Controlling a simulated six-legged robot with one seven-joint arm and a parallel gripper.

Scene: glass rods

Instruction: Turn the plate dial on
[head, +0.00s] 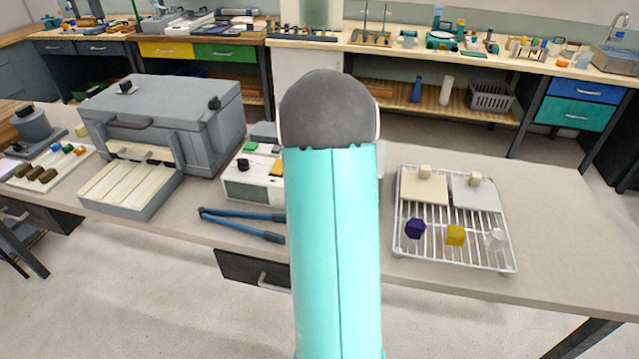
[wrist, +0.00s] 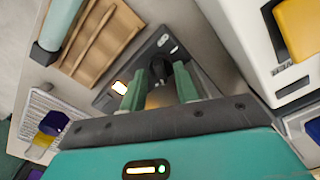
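The plate (wrist: 165,42) is a dark grey unit in the upper middle of the wrist view, with a small lit white patch on its left part. A round black dial (wrist: 155,73) shows on it between the green fingers of my gripper (wrist: 160,69). The fingers stand apart, one on each side of the dial; I cannot tell whether they touch it. Which way the dial is turned cannot be read. In the head view my arm hides the gripper and the dial.
A white box (head: 252,185) with coloured parts stands left of my arm, beside blue-handled tongs (head: 240,224). A wire rack (head: 458,262) with small blocks lies to the right. A large grey furnace-like box (head: 165,105) stands at left. The bench's right end is clear.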

